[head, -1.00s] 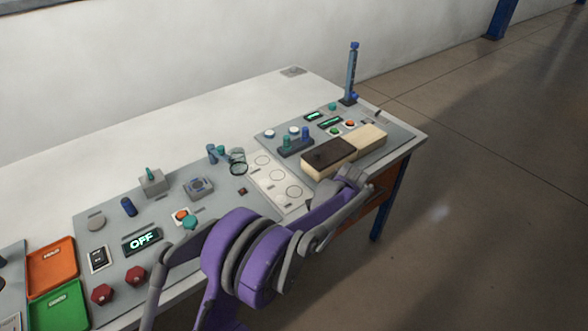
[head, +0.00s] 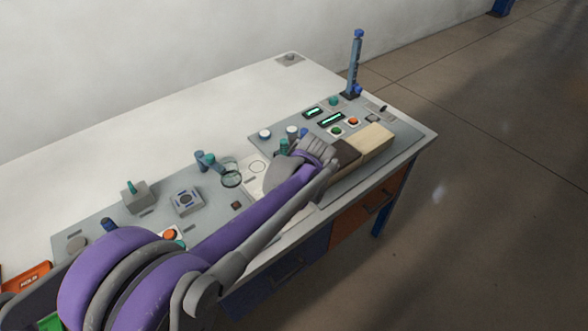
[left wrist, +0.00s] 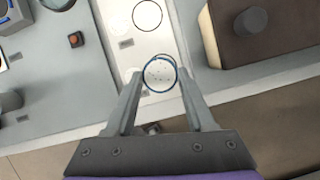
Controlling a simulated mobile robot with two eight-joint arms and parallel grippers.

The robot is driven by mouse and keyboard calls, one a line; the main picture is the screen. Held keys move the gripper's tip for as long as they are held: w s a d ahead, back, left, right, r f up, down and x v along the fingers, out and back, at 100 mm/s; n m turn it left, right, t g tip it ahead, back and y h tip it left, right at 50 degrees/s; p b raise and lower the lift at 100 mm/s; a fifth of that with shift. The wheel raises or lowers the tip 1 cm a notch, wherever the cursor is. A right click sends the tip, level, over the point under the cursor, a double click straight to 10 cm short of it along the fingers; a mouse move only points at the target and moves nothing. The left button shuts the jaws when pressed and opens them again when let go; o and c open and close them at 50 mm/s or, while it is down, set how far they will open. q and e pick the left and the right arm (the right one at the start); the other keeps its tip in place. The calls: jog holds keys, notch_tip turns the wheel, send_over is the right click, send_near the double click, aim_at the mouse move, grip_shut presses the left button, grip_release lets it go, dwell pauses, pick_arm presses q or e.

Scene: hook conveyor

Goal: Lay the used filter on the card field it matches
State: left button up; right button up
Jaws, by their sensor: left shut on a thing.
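My left gripper (left wrist: 160,76) is shut on the used filter (left wrist: 160,74), a small pale disc with a blue rim and dark specks, in the left wrist view. The filter sits between the fingertips, over the white card (left wrist: 116,22). The card carries ring-outlined fields; one empty ring (left wrist: 147,15) shows beyond the filter, and another is partly covered by it. I cannot tell how high the filter is above the card. In the head view my left arm hides most of the card (head: 256,167) and the filter. My right gripper is not in view.
A box with a dark brown top (left wrist: 262,32) stands right of the card, close to the right finger. A cream block (head: 372,139) adjoins it. Left of the card are a clear ring on a stand (head: 231,173) and a grey panel with knobs. The table's front edge is near.

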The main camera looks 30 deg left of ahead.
pick_arm(q)
jog(key=shift+w+a+f, duration=0.1)
jog(key=shift+w+a, duration=0.15)
jog(key=shift+w, duration=0.15)
jog(key=shift+s+d+f+b, duration=0.15)
jog(key=shift+s+f+b, duration=0.1)
jog(key=shift+f+b, duration=0.3)
jog(key=shift+w+f+b, duration=0.1)
jog(key=shift+f+b, duration=1.3)
jog(key=shift+f, duration=0.95)
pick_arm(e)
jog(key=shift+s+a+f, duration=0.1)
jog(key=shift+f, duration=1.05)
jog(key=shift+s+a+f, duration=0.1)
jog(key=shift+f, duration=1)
pick_arm(q)
jog(key=shift+f+b, duration=0.4)
jog(key=shift+f, duration=0.1)
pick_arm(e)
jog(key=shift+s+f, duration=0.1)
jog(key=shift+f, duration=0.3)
pick_arm(q)
jog(key=o, duration=1.4)
jog(key=shift+o, duration=0.2)
jog(key=shift+o, duration=0.7)
jog(key=shift+r, duration=0.1)
